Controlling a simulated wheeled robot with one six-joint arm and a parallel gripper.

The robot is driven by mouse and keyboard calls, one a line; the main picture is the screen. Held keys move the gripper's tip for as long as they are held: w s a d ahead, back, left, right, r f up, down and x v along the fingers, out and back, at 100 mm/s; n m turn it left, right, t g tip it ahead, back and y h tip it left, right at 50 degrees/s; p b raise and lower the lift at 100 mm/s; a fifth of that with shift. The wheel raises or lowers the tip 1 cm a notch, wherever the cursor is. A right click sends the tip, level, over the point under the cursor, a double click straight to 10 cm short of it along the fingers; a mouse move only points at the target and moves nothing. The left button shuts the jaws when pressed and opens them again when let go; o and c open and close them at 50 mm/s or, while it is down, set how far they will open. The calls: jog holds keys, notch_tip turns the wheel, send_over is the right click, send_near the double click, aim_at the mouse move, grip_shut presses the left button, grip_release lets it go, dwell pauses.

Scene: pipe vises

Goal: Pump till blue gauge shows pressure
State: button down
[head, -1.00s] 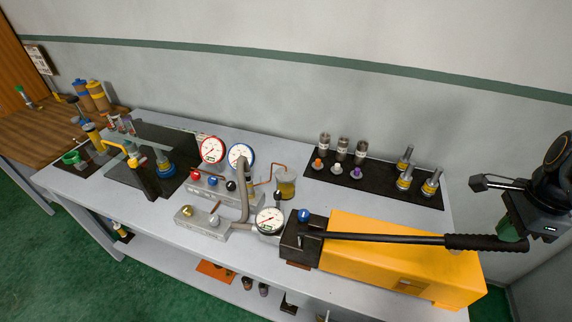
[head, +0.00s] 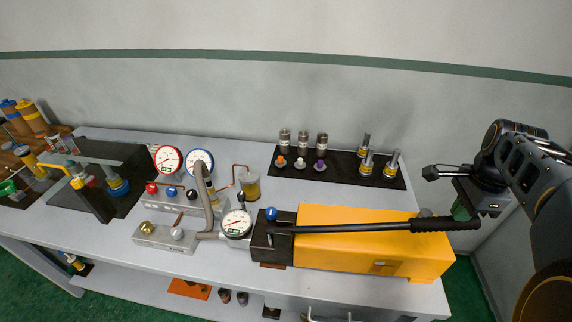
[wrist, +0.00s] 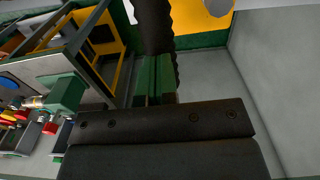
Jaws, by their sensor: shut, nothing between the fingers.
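The hand pump (head: 340,262) has a yellow body and a long black lever (head: 350,228) lying low along its top, with a ribbed grip (head: 445,225) at the right end. The blue-rimmed gauge (head: 200,163) stands at the back of a valve block; its needle is too small to read surely. My gripper (head: 461,210) is shut and empty, its green fingers pointing down beside the end of the grip. In the wrist view the green fingers (wrist: 154,78) are together and the black grip (wrist: 155,25) shows just beyond them. I cannot tell whether they touch.
A red-rimmed gauge (head: 168,160) stands left of the blue one, and a white-faced gauge (head: 237,224) sits by the pump head. A black mat (head: 340,176) with bottles and fittings lies behind the pump. Bare wall is at the back.

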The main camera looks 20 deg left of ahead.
aim_at(457, 226)
jog(key=shift+f, duration=0.35)
jog(key=shift+d+f+b, duration=0.3)
jog(key=shift+f+b, duration=0.5)
jog(key=shift+f, duration=0.3)
jog(key=shift+d+f+b, duration=0.25)
jog(key=shift+f+b, duration=0.5)
jog(key=shift+f, duration=0.3)
jog(key=shift+d+f+b, duration=0.2)
jog(key=shift+f+b, duration=1.4)
jog(key=shift+f, duration=0.8)
